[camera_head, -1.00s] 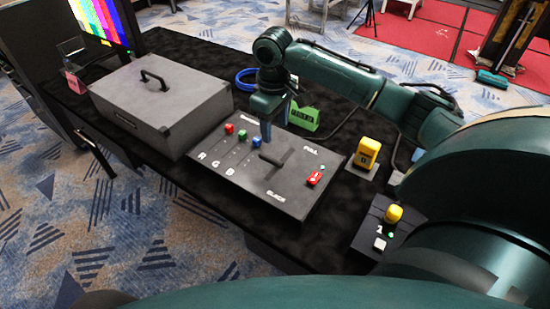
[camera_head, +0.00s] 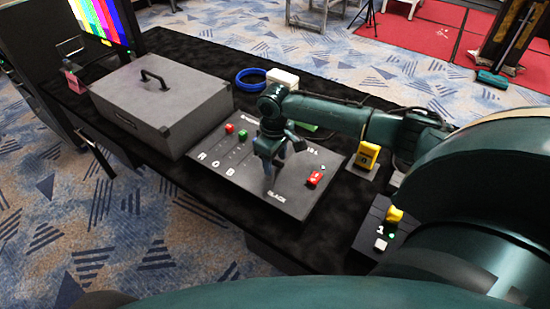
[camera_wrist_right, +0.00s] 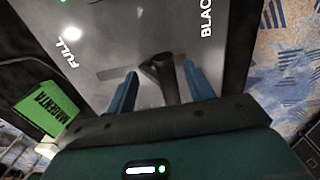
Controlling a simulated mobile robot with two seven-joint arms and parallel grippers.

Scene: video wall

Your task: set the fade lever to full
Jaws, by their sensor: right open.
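The dark panel (camera_head: 235,180) carries the fade lever, with a FULL label (camera_wrist_right: 69,40) and a BLACK label (camera_wrist_right: 207,18). In the right wrist view the black lever (camera_wrist_right: 158,72) stands between the two blue fingers of my right gripper (camera_wrist_right: 160,68). The gripper is open, and whether a finger touches the lever I cannot tell. In the head view my right gripper (camera_head: 275,168) is low over the panel and hides most of the lever and part of the FULL label. My left gripper is not in view.
Red (camera_head: 229,128) and green (camera_head: 244,135) knobs sit left of the gripper. A red piece (camera_head: 315,179) is on the panel's right. A grey case (camera_head: 160,105) stands left, and yellow-topped boxes (camera_head: 367,155) stand right. A green sign (camera_wrist_right: 47,108) is behind the panel.

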